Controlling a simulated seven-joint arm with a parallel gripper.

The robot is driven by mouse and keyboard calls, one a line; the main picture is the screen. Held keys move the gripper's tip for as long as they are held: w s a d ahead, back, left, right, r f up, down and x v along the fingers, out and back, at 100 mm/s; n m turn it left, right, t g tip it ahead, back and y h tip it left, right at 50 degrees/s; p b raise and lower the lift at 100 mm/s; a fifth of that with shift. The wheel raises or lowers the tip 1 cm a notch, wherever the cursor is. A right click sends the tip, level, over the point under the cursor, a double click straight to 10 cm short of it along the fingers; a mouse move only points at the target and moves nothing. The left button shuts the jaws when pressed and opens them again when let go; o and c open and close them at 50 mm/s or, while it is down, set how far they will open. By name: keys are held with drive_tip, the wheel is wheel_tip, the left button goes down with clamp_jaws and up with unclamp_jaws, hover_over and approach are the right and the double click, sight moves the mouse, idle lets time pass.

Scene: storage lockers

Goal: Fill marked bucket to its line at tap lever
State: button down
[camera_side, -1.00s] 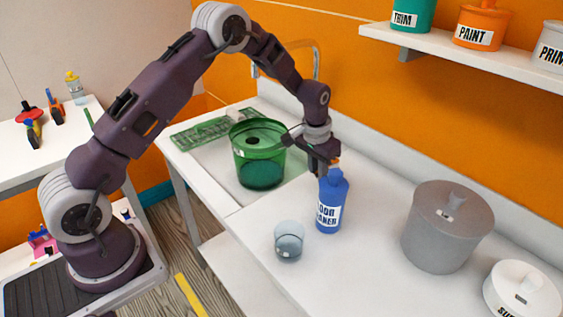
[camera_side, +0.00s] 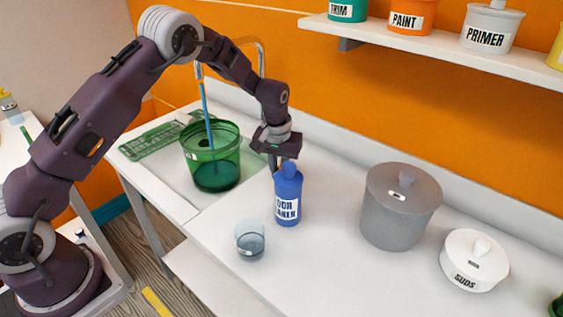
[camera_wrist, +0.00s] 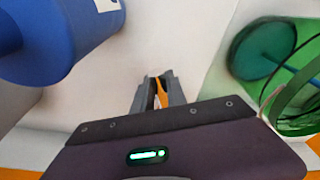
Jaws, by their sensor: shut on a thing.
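The clear green bucket (camera_side: 228,150) stands upright in the sink. A blue water stream (camera_side: 208,115) falls from the curved tap (camera_side: 262,60) into it. Darker liquid (camera_side: 216,178) fills its lower part; I cannot make out the marked line. The bucket also shows at the right of the wrist view (camera_wrist: 285,100). My gripper (camera_side: 273,168) is right of the bucket and behind the blue cleaner bottle (camera_side: 288,200). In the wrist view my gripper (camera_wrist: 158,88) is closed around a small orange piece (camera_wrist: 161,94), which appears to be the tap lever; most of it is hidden.
The blue bottle (camera_wrist: 75,35) stands close to my gripper. A glass (camera_side: 250,240), a grey lidded pot (camera_side: 388,225) and a white suds tub (camera_side: 473,265) stand on the counter. A shelf (camera_side: 430,48) with paint pots hangs above. The counter's front middle is clear.

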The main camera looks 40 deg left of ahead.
idle(0.4)
drive_tip(key=m, duration=0.1)
drive_tip(key=a+m, duration=0.2)
drive_tip(key=shift+s+m+h, duration=0.25)
drive_tip(key=shift+m+h, duration=0.05)
drive_tip(key=shift+m, duration=0.1)
idle(0.5)
drive_tip(key=n, duration=0.1)
drive_tip(key=d+n, duration=0.2)
drive_tip(key=shift+w+n, duration=0.25)
drive_tip(key=shift+n, duration=0.15)
idle(0.4)
drive_tip(key=m, duration=0.1)
drive_tip(key=a+m, duration=0.2)
drive_tip(key=shift+s+m, duration=0.25)
drive_tip(key=shift+m, duration=0.15)
idle(0.5)
drive_tip(key=n, duration=0.1)
drive_tip(key=d+n, duration=0.2)
drive_tip(key=shift+w+n, duration=0.25)
drive_tip(key=shift+n, duration=0.15)
idle(0.5)
